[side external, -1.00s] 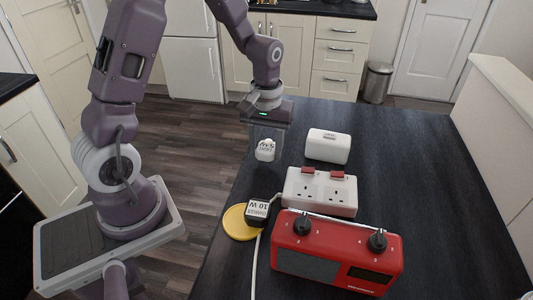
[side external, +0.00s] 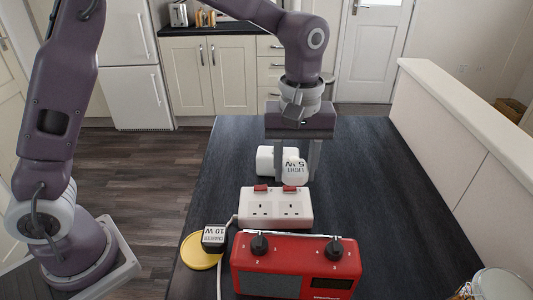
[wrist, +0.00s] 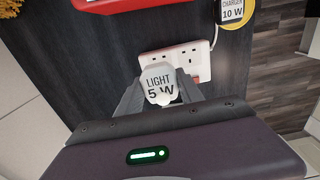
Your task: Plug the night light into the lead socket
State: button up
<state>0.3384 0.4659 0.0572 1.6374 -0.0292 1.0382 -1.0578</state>
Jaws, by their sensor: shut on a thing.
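The white night light (side external: 293,171), marked "LIGHT 5 W", is held between the fingers of my gripper (side external: 306,172), raised above the worktop. In the wrist view the night light (wrist: 160,84) shows between the two grey fingers (wrist: 160,97). The white lead socket (side external: 275,222) has two outlets side by side, each with a red switch at its far edge. My gripper is just beyond the socket, behind its right outlet in the side view. In the wrist view the socket (wrist: 183,58) is partly hidden behind the night light. The plug pins are hidden.
A red radio (side external: 296,264) stands close in front of the socket. A white box (side external: 265,162) is behind the night light. The dark worktop (side external: 390,200) is clear at right.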

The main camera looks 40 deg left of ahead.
aim_at(289, 205)
jog(key=shift+f, duration=3.75)
jog(key=shift+f, duration=0.6)
jog(key=shift+s+f, duration=0.25)
jog(key=shift+f, duration=0.55)
jog(key=o, duration=1.4)
jog(key=shift+a, duration=0.1)
jog(key=shift+o, duration=0.2)
jog(key=r, duration=0.8)
jog(key=shift+w+d+r, duration=0.15)
jog(key=shift+w+d, duration=0.15)
jog(key=s+a+r+m+t, duration=0.2)
jog(key=s+a+r, duration=0.3)
jog(key=r, duration=0.3)
jog(key=s+a+r+m+t, duration=0.1)
jog(key=s+a+m, duration=0.2)
jog(key=s, duration=0.5)
jog(key=s+a+r+m+t, duration=0.1)
jog(key=s+a+m, duration=0.3)
jog(key=s, duration=0.5)
jog(key=shift+s+r+t, duration=0.2)
jog(key=shift+r+t, duration=0.15)
jog(key=shift+t, duration=0.45)
